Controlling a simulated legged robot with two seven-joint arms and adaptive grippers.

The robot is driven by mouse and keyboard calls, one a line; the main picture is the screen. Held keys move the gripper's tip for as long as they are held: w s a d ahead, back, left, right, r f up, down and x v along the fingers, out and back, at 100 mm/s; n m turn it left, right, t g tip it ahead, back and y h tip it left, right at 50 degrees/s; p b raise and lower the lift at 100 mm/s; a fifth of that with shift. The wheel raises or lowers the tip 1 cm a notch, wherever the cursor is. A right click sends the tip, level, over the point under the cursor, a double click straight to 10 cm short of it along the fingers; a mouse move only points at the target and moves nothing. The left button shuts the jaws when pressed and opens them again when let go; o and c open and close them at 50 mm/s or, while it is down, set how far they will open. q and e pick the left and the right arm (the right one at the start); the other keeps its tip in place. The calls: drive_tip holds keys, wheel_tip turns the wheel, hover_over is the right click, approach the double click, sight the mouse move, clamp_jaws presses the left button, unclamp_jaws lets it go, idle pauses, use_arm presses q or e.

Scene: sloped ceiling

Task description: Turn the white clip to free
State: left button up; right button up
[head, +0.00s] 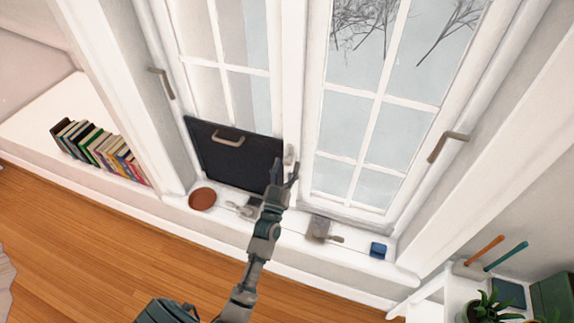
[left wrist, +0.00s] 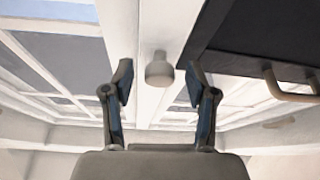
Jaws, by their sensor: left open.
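The white clip (head: 289,156) is a small pale piece on the white post between the two window panes, at the right edge of a dark panel. In the left wrist view the clip (left wrist: 159,71) shows as a rounded knob on a short stem. My left gripper (head: 286,172) is open just below the clip in the head view. In the left wrist view its fingers (left wrist: 159,88) stand apart on either side of the clip, with gaps and no visible contact. My right gripper is not in view.
The dark panel (head: 235,158) with its light handle (head: 228,137) stands close left of the clip. On the sill are a brown round dish (head: 202,199), a grey block (head: 318,228) and a blue block (head: 378,250). Books (head: 97,146) stand further left. Window handles (head: 447,146) jut out.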

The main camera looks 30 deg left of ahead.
use_arm(q)
drive_tip(key=v, duration=1.1)
drive_tip(key=shift+s+d+f, duration=0.1)
